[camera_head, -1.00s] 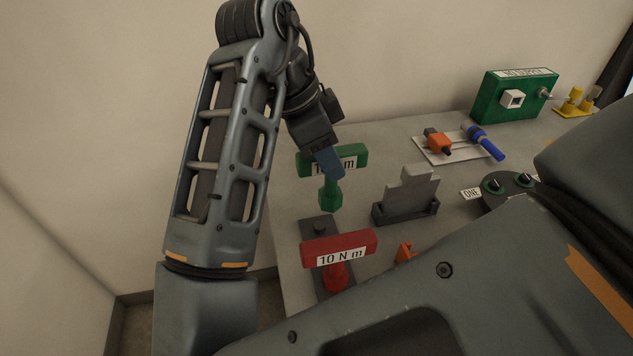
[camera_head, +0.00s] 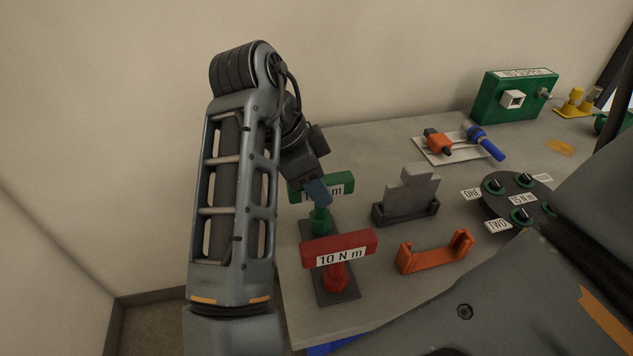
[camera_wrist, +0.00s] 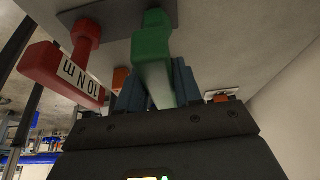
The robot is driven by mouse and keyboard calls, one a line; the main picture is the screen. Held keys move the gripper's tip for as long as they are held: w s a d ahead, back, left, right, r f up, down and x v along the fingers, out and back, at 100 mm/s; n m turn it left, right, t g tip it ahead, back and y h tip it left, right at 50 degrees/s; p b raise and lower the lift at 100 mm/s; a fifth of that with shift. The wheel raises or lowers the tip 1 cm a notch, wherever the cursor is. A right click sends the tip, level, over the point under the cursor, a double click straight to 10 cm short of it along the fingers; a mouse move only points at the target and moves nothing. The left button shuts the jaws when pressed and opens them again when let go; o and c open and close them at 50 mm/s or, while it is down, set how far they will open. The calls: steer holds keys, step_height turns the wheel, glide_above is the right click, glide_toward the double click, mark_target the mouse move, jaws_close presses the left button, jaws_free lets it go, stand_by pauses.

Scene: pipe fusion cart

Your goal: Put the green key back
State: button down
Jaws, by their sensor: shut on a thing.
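The green key (camera_head: 339,187) is a T-handled tool with a white label on its bar. It stands upright at the left of the table, its lower end at the dark key stand (camera_head: 337,290). My gripper (camera_head: 316,190) is shut on its bar from above. In the wrist view the green key (camera_wrist: 152,47) lies between my blue fingers. The red key (camera_head: 340,249), labelled 10 N m, stands upright on the stand's near part.
A grey block in a holder (camera_head: 406,198) and an orange bracket (camera_head: 436,252) stand to the right. A round dial plate (camera_head: 517,197), a white tray with tools (camera_head: 455,157) and a green box (camera_head: 514,97) are farther right. A wall is behind and left.

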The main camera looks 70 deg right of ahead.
steer(key=c, duration=0.8)
jaws_free()
steer(key=shift+f, duration=0.1)
steer(key=shift+o, duration=0.2)
steer(key=shift+r+p, duration=0.45)
steer(key=shift+p, duration=0.05)
steer(key=v, duration=1.1)
steer(key=shift+w+r, duration=0.15)
steer(key=shift+r, duration=0.2)
steer(key=shift+a, duration=0.15)
